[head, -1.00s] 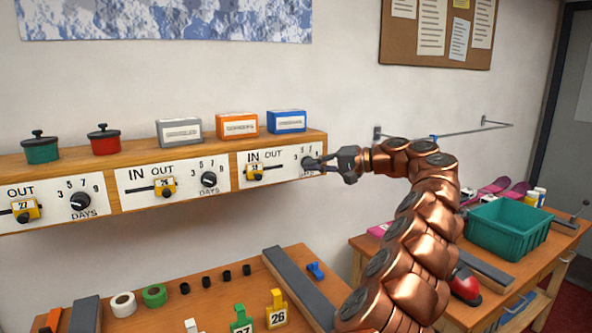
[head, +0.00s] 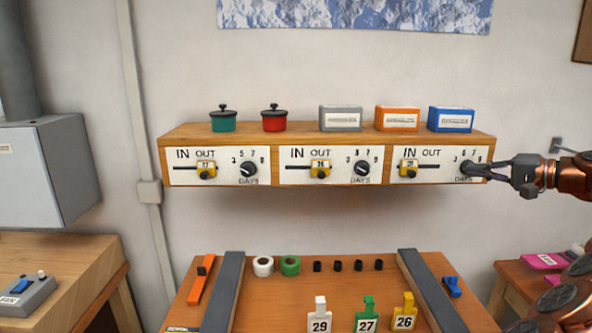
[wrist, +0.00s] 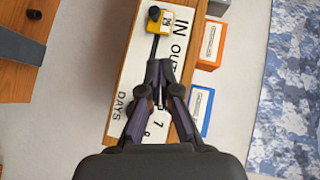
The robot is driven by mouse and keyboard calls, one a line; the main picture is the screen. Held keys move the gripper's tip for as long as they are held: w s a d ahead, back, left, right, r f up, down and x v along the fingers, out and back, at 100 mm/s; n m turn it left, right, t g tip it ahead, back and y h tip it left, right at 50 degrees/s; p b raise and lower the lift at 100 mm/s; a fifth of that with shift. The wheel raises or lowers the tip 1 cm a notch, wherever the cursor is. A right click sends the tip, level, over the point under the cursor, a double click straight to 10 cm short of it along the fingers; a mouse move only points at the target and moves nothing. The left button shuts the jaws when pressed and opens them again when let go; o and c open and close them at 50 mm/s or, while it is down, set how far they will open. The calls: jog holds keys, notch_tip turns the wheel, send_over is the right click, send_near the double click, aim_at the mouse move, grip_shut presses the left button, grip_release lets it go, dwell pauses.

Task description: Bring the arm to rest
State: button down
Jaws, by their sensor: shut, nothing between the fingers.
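My gripper (head: 490,171) is at the right end of the wooden shelf unit, its fingertips in front of the days dial on the rightmost white panel. It is shut and holds nothing; the fingertips also meet in the wrist view (wrist: 158,68). That dial is partly covered by the fingers, and I cannot tell whether they touch it. My copper arm (head: 572,177) reaches in from the right edge.
The shelf unit (head: 330,132) carries two pots and several boxes, with yellow slider tags such as this one (head: 408,167) on its panels. Below, the orange bench (head: 290,312) holds numbered tags and grey rails. Bare wall lies between shelf and bench.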

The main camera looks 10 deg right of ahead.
jog(key=s+a+f+n+g+y, duration=0.15)
jog(key=a+g, duration=0.25)
jog(key=a, duration=0.9)
jog(key=s+a+n+g, duration=0.2)
jog(key=a+n+g, duration=0.1)
jog(key=a, duration=1.1)
jog(key=s+a+f+g+h, duration=0.25)
jog(key=s+a+f, duration=0.25)
jog(key=s+a, duration=0.25)
jog(key=s+a+f+n+g+h, duration=0.1)
jog(key=s+a+f+h, duration=0.1)
jog(key=s+f, duration=0.4)
jog(key=s+a+f+n+g+h, duration=0.2)
jog(key=s+a+f, duration=0.15)
jog(key=s, duration=0.45)
jog(key=s+d+f+h, duration=0.2)
jog(key=s+d+f, duration=0.2)
jog(key=s, duration=0.4)
jog(key=s+d+f+g+h, duration=0.1)
jog(key=s+d+f+h, duration=0.2)
jog(key=s+d+f, duration=0.2)
notch_tip(320, 180, down, 2)
jog(key=s, duration=0.3)
jog(key=shift+f, duration=0.25)
